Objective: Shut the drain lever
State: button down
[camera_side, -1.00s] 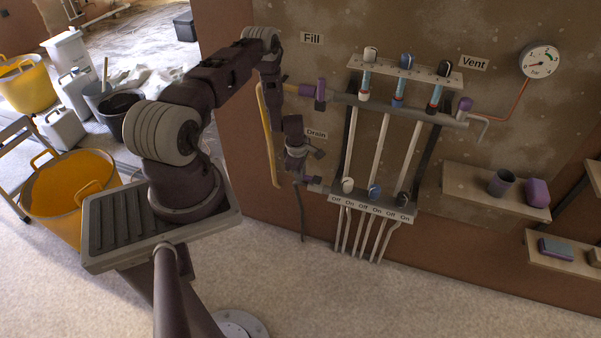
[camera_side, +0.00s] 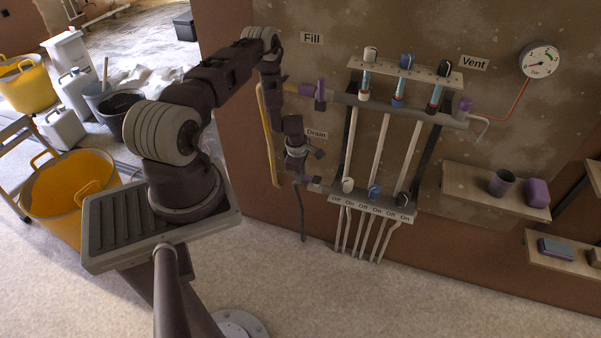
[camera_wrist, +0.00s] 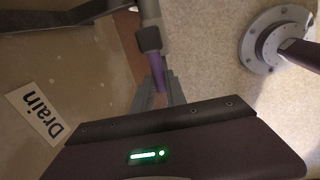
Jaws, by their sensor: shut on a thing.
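The purple drain lever (camera_wrist: 158,72) shows in the wrist view, running down from a grey valve body (camera_wrist: 148,40) into the jaws. My gripper (camera_wrist: 160,97) is shut on the lever, with one grey finger on each side of it. In the side view my gripper (camera_side: 297,170) points down at the drain valve (camera_side: 314,182), at the lower left of the pipework; the lever is mostly hidden there. The Drain label (camera_side: 316,134) is just above, and the same label (camera_wrist: 38,112) lies at left in the wrist view.
The fill valve (camera_side: 320,92) sits above the drain, and the vent valve (camera_side: 464,106) is at the right end of the grey manifold (camera_side: 400,108). A yellow pipe (camera_side: 268,140) runs close left of my gripper. Shelves (camera_side: 495,194) and a gauge (camera_side: 539,60) are farther right.

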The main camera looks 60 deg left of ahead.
aim_at(314, 188)
jog(key=shift+w+d+n+g, duration=0.15)
jog(key=shift+d+n+g, duration=0.4)
jog(key=shift+d+n, duration=1.6)
jog(key=shift+w+d+n+g, duration=0.15)
jog(key=shift+d+n+g, duration=0.35)
jog(key=shift+n, duration=3.3)
jog(key=shift+w+d+n+g, duration=0.15)
jog(key=shift+d+n+g, duration=0.4)
jog(key=shift+d+n, duration=1.6)
jog(key=shift+a+n, duration=0.8)
jog(key=shift+n, duration=0.1)
jog(key=shift+r, duration=0.1)
jog(key=c, duration=1.3)
grip_release()
jog(key=shift+c, duration=0.2)
